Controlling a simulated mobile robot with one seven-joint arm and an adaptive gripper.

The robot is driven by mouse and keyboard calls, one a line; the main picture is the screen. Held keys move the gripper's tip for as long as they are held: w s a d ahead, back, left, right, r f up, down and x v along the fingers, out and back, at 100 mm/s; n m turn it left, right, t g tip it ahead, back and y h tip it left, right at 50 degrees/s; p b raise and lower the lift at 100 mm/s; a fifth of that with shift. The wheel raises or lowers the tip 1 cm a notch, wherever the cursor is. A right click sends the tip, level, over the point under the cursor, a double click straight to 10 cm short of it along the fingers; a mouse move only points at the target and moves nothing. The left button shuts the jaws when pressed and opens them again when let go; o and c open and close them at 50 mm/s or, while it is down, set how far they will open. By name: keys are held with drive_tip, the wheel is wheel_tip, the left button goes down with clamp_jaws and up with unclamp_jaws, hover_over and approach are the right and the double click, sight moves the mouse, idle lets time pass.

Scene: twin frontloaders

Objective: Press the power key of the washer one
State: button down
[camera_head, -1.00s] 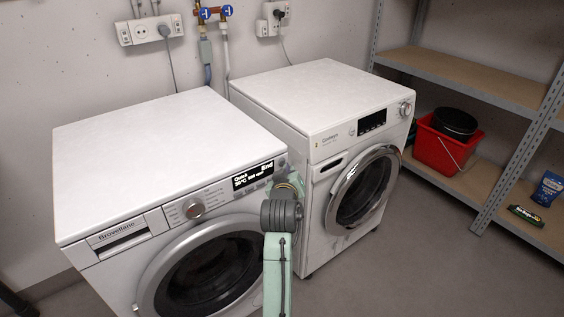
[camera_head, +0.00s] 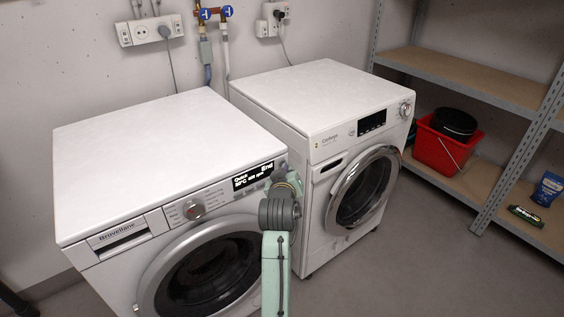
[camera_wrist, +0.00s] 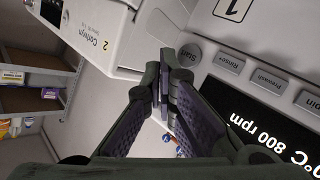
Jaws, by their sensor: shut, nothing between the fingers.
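Washer one, the Brovellane (camera_head: 150,150), stands at the left with a lit display (camera_head: 253,176) reading "Quick" and "End". In the head view my gripper is at the panel's right end and my arm hides that corner. I cannot make out a power key in either view.
Shelves (camera_head: 460,75) with a red bucket (camera_head: 438,148) are farther right. The floor in front is clear.

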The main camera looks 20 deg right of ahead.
drive_tip(key=shift+w+a, duration=0.1)
drive_tip(key=shift+w, duration=0.15)
idle(0.4)
drive_tip(key=shift+s, duration=0.15)
drive_tip(key=shift+s+d, duration=0.25)
drive_tip(key=shift+s, duration=0.2)
drive_tip(key=shift+p, duration=0.3)
drive_tip(key=shift+s+d+p, duration=0.25)
drive_tip(key=shift+s+d, duration=0.1)
drive_tip(key=shift+s, duration=0.6)
drive_tip(key=shift+s+d+p, duration=0.2)
drive_tip(key=shift+s+d, duration=0.1)
drive_tip(key=shift+s, duration=0.6)
drive_tip(key=shift+s+d+p, duration=0.25)
drive_tip(key=shift+s+d, duration=0.1)
drive_tip(key=shift+s, duration=0.6)
drive_tip(key=shift+s+d, duration=0.2)
drive_tip(key=shift+s, duration=0.3)
drive_tip(key=s+d+p, duration=0.1)
drive_tip(key=s+d, duration=0.2)
drive_tip(key=s, duration=0.7)
drive_tip(key=shift+s+d, duration=0.15)
drive_tip(key=shift+d, duration=0.2)
idle(1.8)
